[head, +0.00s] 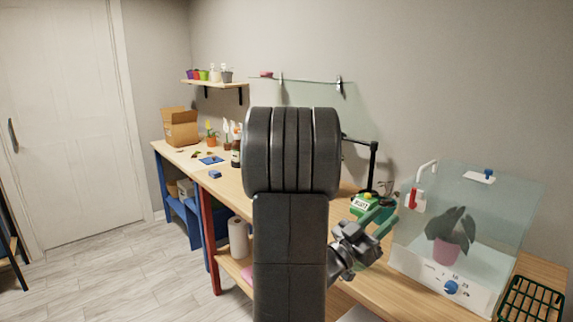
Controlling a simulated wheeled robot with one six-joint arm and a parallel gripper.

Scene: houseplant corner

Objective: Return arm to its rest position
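My arm rises through the middle of the head view and hides part of the workbench. My gripper (386,214) is at the right, above the wooden bench (365,292) and left of a clear cabinet. Its two greenish fingers point up and to the right, with a gap between them. It looks open, and I see nothing held in it. A green box with a white label (364,204) is just behind the fingers; I cannot tell whether they touch.
The clear cabinet (415,262) holds a drooping plant in a pink pot (446,252). A green wire rack (531,300) is at the far right. A black lamp (374,160) stands behind. A cardboard box (180,128) and small plants are at the bench's far end.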

